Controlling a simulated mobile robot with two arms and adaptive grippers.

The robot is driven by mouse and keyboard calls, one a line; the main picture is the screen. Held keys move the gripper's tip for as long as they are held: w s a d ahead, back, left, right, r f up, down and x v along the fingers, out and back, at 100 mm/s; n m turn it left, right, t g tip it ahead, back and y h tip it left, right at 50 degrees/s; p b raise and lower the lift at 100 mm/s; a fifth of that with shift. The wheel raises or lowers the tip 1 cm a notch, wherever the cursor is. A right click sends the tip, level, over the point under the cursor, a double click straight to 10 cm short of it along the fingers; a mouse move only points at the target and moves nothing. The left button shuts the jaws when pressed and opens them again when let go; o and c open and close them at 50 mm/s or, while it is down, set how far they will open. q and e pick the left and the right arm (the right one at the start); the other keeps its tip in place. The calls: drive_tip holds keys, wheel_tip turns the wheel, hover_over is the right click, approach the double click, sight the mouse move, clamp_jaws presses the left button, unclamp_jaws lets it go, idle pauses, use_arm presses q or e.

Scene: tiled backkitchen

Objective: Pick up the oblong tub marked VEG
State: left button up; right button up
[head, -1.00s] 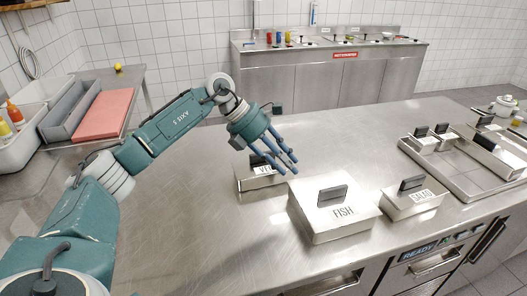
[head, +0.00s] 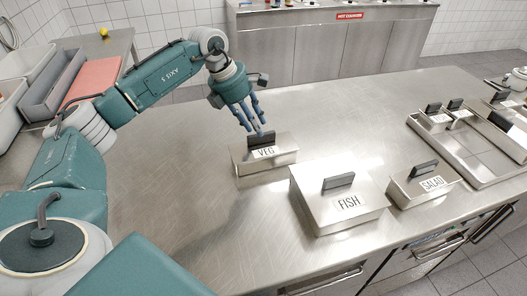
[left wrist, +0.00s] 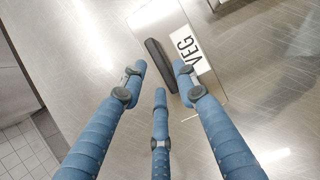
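The oblong VEG tub (head: 266,160) is a steel box with a dark upright handle on its lid, standing on the steel worktop. My left gripper (head: 256,128) is just above it, fingers pointing down at the handle. In the left wrist view the fingers (left wrist: 160,85) are spread apart, with the dark handle (left wrist: 161,65) between their tips and the VEG label (left wrist: 192,50) beside it. I cannot tell whether any finger touches the handle. The tub still rests on the worktop. My right gripper is not in view.
The FISH tub (head: 338,205) stands close to the right of the VEG tub, and the SALAD tub (head: 423,187) is further right. A steel tray (head: 482,178) with more tubs lies at the far right. The worktop left of the VEG tub is clear.

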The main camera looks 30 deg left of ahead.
sight(264, 151)
use_arm(q)
drive_tip(key=shift+p+x, duration=0.5)
drive_tip(key=shift+x, duration=1.3)
drive_tip(key=shift+a, duration=0.1)
clamp_jaws()
drive_tip(key=shift+w+r, duration=0.1)
drive_tip(key=shift+r, duration=0.05)
